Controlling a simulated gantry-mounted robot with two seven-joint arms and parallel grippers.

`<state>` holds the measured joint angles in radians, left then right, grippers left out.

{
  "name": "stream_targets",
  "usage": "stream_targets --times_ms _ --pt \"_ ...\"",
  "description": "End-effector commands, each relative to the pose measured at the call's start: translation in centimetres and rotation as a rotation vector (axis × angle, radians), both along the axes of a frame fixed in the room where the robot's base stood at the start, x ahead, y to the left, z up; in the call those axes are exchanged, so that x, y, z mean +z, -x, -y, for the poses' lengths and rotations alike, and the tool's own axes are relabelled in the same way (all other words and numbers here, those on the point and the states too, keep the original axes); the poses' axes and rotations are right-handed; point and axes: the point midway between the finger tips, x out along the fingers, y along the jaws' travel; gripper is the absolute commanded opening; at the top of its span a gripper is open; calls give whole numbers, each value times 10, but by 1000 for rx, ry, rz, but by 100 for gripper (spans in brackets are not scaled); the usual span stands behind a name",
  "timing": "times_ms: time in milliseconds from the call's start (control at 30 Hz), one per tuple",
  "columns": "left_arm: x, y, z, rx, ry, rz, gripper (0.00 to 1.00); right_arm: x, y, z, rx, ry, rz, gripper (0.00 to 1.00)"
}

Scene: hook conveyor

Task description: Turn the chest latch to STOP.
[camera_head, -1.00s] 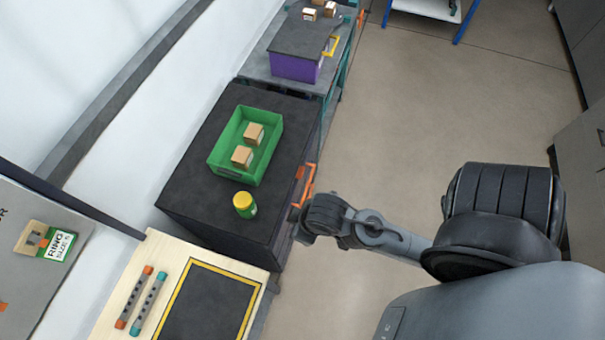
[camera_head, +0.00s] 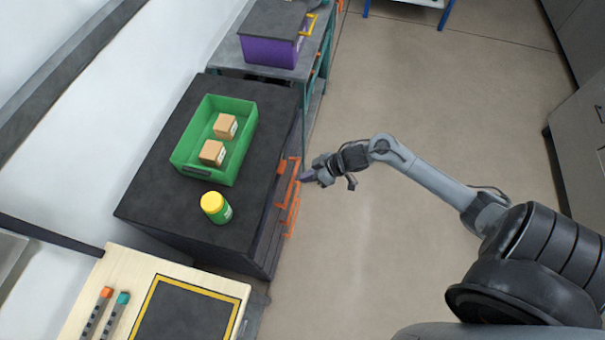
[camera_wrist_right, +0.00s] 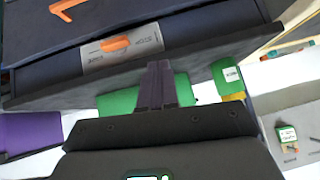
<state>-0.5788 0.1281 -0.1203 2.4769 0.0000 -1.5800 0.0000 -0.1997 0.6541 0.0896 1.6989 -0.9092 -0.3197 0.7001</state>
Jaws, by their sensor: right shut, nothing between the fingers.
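The dark chest (camera_head: 150,212) stands left of centre in the head view, with orange parts (camera_head: 292,208) on its right side. In the right wrist view, the orange latch lever (camera_wrist_right: 115,44) lies on a silver plate (camera_wrist_right: 148,36) on the chest's dark face. The plate's lettering is too small to read. My right gripper (camera_head: 306,176) is beside the chest's orange parts; I cannot tell whether it touches them. Its dark fingers (camera_wrist_right: 158,68) are shut and empty, just below the plate in the wrist picture. My left gripper is not in view.
A green bin (camera_head: 180,160) with two small boxes and a yellow-capped jar (camera_head: 214,207) stand on the chest. A purple box (camera_head: 268,50) is on the bench behind. A wooden board (camera_head: 100,268) is at the near left. The floor right of the chest is clear.

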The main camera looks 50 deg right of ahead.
Motion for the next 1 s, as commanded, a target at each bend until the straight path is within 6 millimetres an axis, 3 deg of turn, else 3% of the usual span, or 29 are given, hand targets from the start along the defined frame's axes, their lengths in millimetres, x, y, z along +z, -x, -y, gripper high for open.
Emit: stream_targets --times_ms 33,100,233,767,1000 --pt "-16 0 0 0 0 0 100 -6 -12 17 -5 29 17 0" --pt "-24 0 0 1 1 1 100 -1 -25 30 -10 54 42 0" --pt "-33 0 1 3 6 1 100 9 -41 41 -9 80 76 0" --pt "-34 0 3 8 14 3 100 14 -49 41 -10 83 95 0" --pt "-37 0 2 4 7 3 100 4 -58 36 -12 81 96 0"
